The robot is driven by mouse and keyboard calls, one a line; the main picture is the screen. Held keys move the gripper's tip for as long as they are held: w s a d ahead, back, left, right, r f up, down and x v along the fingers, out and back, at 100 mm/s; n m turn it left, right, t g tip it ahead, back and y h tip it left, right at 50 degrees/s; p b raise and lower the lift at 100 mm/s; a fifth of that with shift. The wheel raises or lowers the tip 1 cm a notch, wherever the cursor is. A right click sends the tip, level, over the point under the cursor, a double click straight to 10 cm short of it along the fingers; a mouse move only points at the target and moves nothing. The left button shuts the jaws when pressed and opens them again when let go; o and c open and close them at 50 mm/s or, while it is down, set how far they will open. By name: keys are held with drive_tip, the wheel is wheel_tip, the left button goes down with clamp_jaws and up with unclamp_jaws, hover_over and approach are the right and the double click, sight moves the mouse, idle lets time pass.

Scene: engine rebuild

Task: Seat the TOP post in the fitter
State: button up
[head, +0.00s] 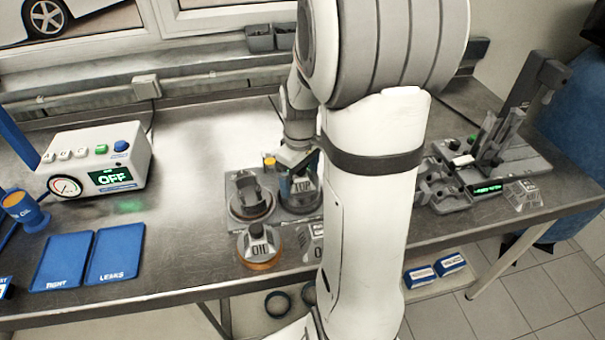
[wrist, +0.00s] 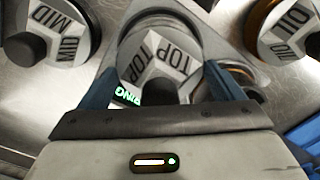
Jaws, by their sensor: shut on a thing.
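The TOP post (wrist: 158,62) is a grey round piece with a dark knob and "TOP" lettering. In the wrist view it is between the two blue fingers of my gripper (wrist: 165,85), which is shut on it. A grey plate with a rounded edge (wrist: 205,22) shows around and under it. In the head view the TOP post (head: 303,186) is at the right of a grey base (head: 233,185), with my gripper (head: 297,172) at it. I cannot tell whether its underside touches the base. My arm hides part of this area.
The OIL post (head: 258,242) stands just in front; it also shows in the wrist view (wrist: 290,32). The MID post (wrist: 50,36) is at the wrist view's left. A grey round holder (head: 250,200) is beside TOP. Blue mats (head: 115,255) and a gauge box (head: 98,158) stand left.

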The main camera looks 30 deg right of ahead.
drive_tip(key=shift+f+b, duration=0.5)
drive_tip(key=shift+f, duration=0.1)
idle(0.6)
idle(0.4)
drive_tip(key=o, duration=1)
drive_tip(key=shift+r+p, duration=2.3)
drive_tip(key=shift+r, duration=0.8)
